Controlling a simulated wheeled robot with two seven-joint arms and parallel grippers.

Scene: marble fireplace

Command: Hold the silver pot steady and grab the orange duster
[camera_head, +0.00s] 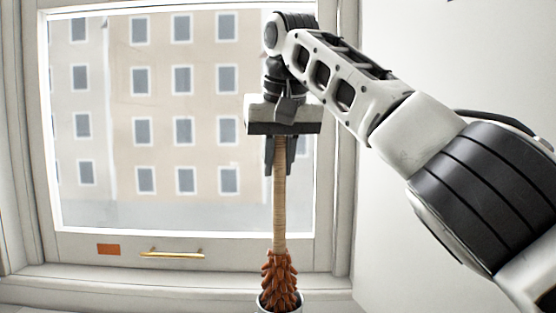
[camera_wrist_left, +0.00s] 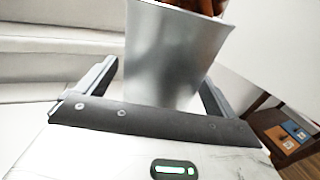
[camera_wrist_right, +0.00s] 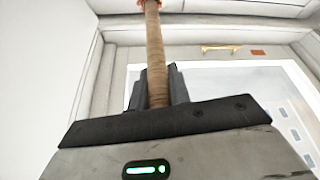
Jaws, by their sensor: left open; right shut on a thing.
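The orange duster has a long tan handle (camera_head: 279,205) and an orange-brown tufted head (camera_head: 279,280). It is upright, handle up, with the lower head inside the silver pot (camera_head: 261,304) at the bottom of the head view. My right gripper (camera_head: 278,160) is shut on the upper handle; the handle also shows between its fingers in the right wrist view (camera_wrist_right: 155,55). In the left wrist view the pot (camera_wrist_left: 175,55) stands between the open fingers of my left gripper (camera_wrist_left: 158,76), with some duster tufts above its rim. Whether the fingers touch the pot, I cannot tell.
A framed window (camera_head: 180,120) with a brass handle (camera_head: 172,254) and a small orange plate (camera_head: 108,249) is behind. A white wall (camera_head: 440,60) is at the right. Orange (camera_wrist_left: 282,137) and blue (camera_wrist_left: 294,130) squares show on dark furniture at lower right in the left wrist view.

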